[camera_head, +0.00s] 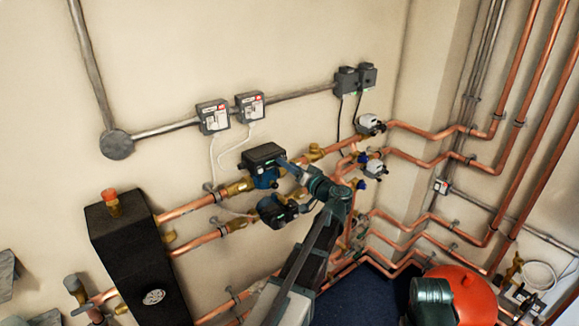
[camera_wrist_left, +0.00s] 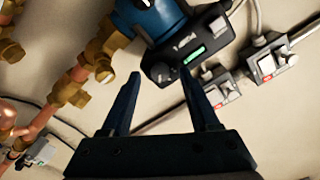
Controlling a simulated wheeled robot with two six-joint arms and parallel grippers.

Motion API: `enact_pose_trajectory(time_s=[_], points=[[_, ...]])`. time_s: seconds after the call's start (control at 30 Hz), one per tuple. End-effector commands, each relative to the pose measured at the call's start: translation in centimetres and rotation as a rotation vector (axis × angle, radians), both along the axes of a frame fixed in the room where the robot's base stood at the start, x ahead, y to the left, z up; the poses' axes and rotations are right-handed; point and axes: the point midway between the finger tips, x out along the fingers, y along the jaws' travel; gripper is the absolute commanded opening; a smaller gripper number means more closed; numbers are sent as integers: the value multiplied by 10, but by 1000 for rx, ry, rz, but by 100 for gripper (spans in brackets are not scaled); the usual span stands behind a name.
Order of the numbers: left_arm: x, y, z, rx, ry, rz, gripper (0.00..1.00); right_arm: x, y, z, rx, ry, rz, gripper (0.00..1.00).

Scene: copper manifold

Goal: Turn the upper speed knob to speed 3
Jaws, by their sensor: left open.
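The upper pump (camera_head: 263,163) has a blue body and a black control box and sits on the upper copper pipe in the head view. In the left wrist view its control box (camera_wrist_left: 186,52) shows a lit green display (camera_wrist_left: 193,56). The round black speed knob (camera_wrist_left: 160,72) is at the box's near end; its setting is too small to read. My left gripper (camera_head: 283,166) is at the right side of the upper pump. In the left wrist view the open fingers (camera_wrist_left: 162,74) are on either side of the knob in the picture, with nothing held. Contact cannot be told.
The lower pump (camera_head: 276,210) sits just below, close to my left arm. Two grey switch boxes (camera_head: 213,116) with white cables hang on the wall above. A black tank (camera_head: 137,262) stands at the left, a red vessel (camera_head: 466,290) at the lower right. Copper pipes run around my arm.

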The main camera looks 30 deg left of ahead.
Motion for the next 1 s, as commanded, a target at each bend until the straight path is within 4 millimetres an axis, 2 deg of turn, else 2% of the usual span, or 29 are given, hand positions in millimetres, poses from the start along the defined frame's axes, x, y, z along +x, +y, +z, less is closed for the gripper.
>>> enact_pose_trajectory(time_s=[0.17, 0.27, 0.7, 0.9, 1.0], points=[[-2, -4, 0, 0, 0, 0, 62, 0, 0, 0, 0, 0, 0, 50], [-7, -14, 0, 0, 0, -1, 62, 0, 0, 0, 0, 0, 0, 50], [-41, -98, 0, 0, 0, -3, 62, 0, 0, 0, 0, 0, 0, 50], [-50, -121, 0, 0, 0, -2, 62, 0, 0, 0, 0, 0, 0, 50], [-52, -125, 0, 0, 0, 0, 62, 0, 0, 0, 0, 0, 0, 50]])
